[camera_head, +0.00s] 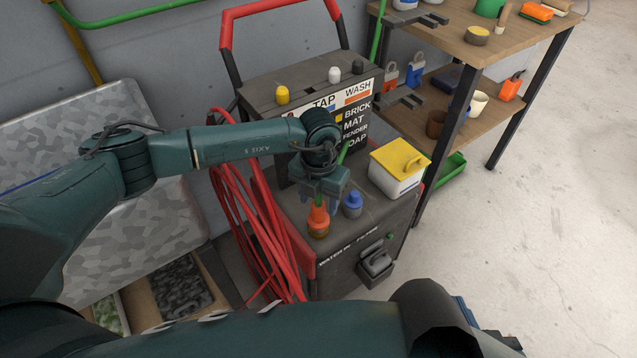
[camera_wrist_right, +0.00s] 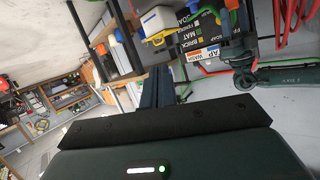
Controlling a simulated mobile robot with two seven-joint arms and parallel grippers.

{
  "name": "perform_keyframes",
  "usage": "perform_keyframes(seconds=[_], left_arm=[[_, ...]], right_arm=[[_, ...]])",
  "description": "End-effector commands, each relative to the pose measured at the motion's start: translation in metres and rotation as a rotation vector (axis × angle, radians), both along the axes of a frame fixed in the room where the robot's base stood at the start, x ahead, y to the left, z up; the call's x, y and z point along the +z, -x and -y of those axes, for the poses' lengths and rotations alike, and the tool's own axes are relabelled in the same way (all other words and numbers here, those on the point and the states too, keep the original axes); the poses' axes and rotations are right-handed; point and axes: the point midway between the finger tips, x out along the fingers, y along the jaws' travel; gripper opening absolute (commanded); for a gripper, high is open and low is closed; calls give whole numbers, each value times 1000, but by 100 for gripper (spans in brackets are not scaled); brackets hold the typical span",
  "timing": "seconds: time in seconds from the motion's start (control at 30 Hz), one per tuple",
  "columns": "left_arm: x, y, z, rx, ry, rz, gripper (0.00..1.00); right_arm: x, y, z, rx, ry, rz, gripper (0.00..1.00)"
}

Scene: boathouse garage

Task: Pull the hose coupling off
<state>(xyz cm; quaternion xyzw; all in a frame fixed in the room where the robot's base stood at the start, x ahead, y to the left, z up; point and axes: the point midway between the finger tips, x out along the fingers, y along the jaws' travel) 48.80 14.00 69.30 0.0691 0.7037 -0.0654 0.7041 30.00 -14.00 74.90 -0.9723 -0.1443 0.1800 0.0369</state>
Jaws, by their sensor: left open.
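The hose coupling (camera_head: 318,216), orange with a brown lower part, stands upright on the top of the dark wash cart (camera_head: 380,215). My left gripper (camera_head: 319,199) points down over it with its jaws open. The fingertips appear to be on either side of the coupling's upper end; whether they touch it I cannot tell. A blue fitting (camera_head: 352,205) stands just right of the coupling. My right gripper (camera_head: 487,325) is at the bottom right of the head view, away from the cart; its fingers also show in the right wrist view (camera_wrist_right: 157,86), their gap unclear.
A white box with a yellow lid (camera_head: 398,170) stands on the cart's right side. The labelled panel (camera_head: 335,105) rises behind. Red hose loops (camera_head: 255,225) hang on the left. A wooden shelf table (camera_head: 500,45) stands behind right. The floor (camera_head: 560,220) at right is clear.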

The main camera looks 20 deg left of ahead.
Motion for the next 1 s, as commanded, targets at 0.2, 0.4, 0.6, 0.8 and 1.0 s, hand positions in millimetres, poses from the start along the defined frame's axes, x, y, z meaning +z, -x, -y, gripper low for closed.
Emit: perform_keyframes(seconds=[0.2,0.4,0.6,0.8,1.0], left_arm=[[-20,0,0,0,1,-1,54],[-22,0,0,0,0,0,54],[-22,0,0,0,1,0,48],[-22,0,0,0,1,0,32],[-22,0,0,0,1,0,16]], right_arm=[[5,-1,1,-2,-1,18,0],[8,-2,2,-3,-1,27,0],[7,-1,2,-3,0,25,0],[5,-1,2,-3,1,21,0],[4,-1,2,-3,1,18,0]])
